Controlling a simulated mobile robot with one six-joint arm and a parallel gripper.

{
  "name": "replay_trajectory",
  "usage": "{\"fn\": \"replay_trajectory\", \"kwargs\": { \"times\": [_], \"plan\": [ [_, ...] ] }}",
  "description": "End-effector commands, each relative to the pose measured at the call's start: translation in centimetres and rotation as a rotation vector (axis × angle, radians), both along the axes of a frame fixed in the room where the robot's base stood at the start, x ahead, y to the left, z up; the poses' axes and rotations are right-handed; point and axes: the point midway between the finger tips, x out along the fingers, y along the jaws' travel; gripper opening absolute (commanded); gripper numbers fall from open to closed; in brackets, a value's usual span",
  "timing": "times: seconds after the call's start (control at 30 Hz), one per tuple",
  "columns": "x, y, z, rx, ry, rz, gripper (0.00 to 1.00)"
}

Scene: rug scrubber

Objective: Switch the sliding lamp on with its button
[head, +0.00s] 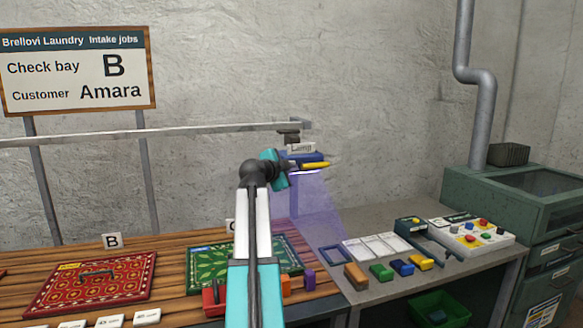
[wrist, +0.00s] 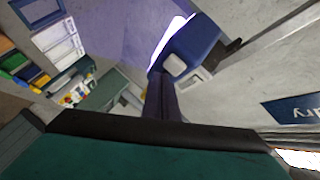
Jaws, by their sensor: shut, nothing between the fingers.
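The sliding lamp (head: 306,157) hangs from the rail at the centre of the head view, with a "Lamp" label and a yellow piece on its side. A violet light cone falls from it onto the bench. In the wrist view the lamp's blue housing (wrist: 196,44) has a bright white strip along its edge. A pale square button-like piece (wrist: 174,64) is on its near end. My gripper (wrist: 160,76) is shut and empty, its fingertips close to that pale piece; I cannot tell whether they touch. In the head view my arm hides the fingertips.
The rail (head: 150,133) runs left across the wall. Below are a red rug (head: 60,290) and a green rug (head: 205,262). On the grey bench, a blue frame (head: 333,254), white cards (head: 375,246) and several coloured blocks stand right of the lamp.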

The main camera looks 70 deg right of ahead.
Motion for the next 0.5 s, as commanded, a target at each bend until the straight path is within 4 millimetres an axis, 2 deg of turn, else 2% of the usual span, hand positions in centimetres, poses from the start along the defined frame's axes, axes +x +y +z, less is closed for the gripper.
{"fn": "replay_trajectory", "kwargs": {
  "times": [0.5],
  "plan": [
    [-2.1, 2.6, -0.1, 0.0, -0.001, 0.0, 0.0]
  ]
}}
